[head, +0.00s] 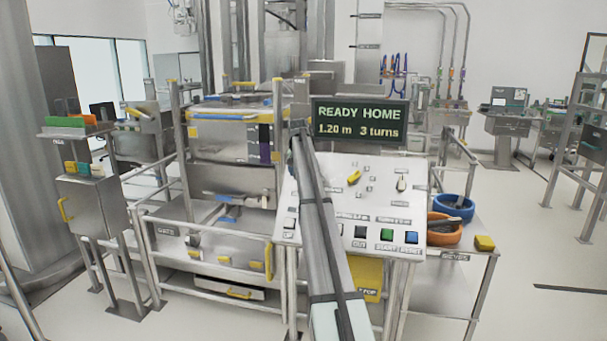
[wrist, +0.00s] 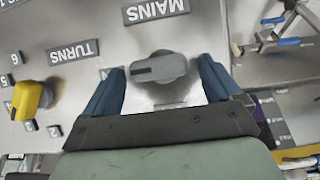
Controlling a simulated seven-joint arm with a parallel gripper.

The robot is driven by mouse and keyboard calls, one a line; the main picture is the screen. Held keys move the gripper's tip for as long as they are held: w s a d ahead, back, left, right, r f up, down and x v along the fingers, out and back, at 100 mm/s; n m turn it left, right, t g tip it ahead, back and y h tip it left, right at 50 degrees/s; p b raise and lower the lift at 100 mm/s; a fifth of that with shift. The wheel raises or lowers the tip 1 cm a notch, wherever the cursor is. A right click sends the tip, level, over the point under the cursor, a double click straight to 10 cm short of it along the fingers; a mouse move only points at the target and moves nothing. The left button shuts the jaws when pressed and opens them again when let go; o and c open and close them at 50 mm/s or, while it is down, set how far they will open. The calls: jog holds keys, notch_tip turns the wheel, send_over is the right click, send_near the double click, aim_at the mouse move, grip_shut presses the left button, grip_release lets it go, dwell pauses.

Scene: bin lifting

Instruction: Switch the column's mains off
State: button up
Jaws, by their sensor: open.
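The grey MAINS knob (wrist: 160,68) sits on the sloped control panel, with its MAINS label (wrist: 155,11) upside down in the wrist view. A dark mark shows at the left end of its handle. My gripper (wrist: 160,74) is open, with one blue finger on each side of the knob. I see gaps at both sides and cannot tell how deep the fingers reach. In the head view my arm crosses the panel (head: 340,222) and hides part of it; the MAINS knob is not visible there. A display (head: 360,122) reads "READY HOME 1.20 m 3 turns".
A yellow TURNS knob (wrist: 32,98) lies left of my gripper in the wrist view. Push buttons, including a green button (head: 387,235) and a blue button (head: 411,238), line the panel's lower edge. Blue and orange rings (head: 444,228) rest on the table at right.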

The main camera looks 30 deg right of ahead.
jog(key=shift+w+d+f, duration=0.1)
jog(key=shift+f, duration=0.25)
jog(key=c, duration=1)
